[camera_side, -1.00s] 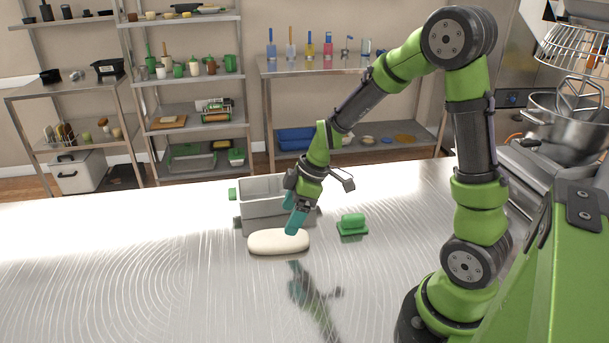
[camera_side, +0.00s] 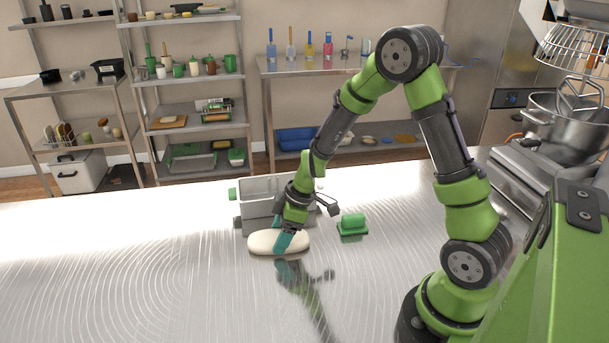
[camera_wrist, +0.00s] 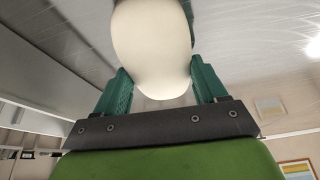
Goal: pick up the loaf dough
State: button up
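The loaf dough (camera_side: 262,242) is a pale, smooth oval lying on the steel table in the side view. My gripper (camera_side: 281,243) is down at the dough, its teal fingers pointing downward over its middle and right part. In the wrist view the dough (camera_wrist: 152,50) fills the space between the two teal fingers of my gripper (camera_wrist: 160,85). The fingers stand apart on either side of it. A narrow gap seems to show by the left finger; contact on the right side is hard to tell.
Grey bins with green handles (camera_side: 258,190) stand just behind the dough. A mixer with a steel bowl (camera_side: 566,122) stands at the far right. The table's (camera_side: 120,270) left and front are clear.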

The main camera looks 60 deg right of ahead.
jog(key=c, duration=1)
jog(key=shift+r, duration=0.15)
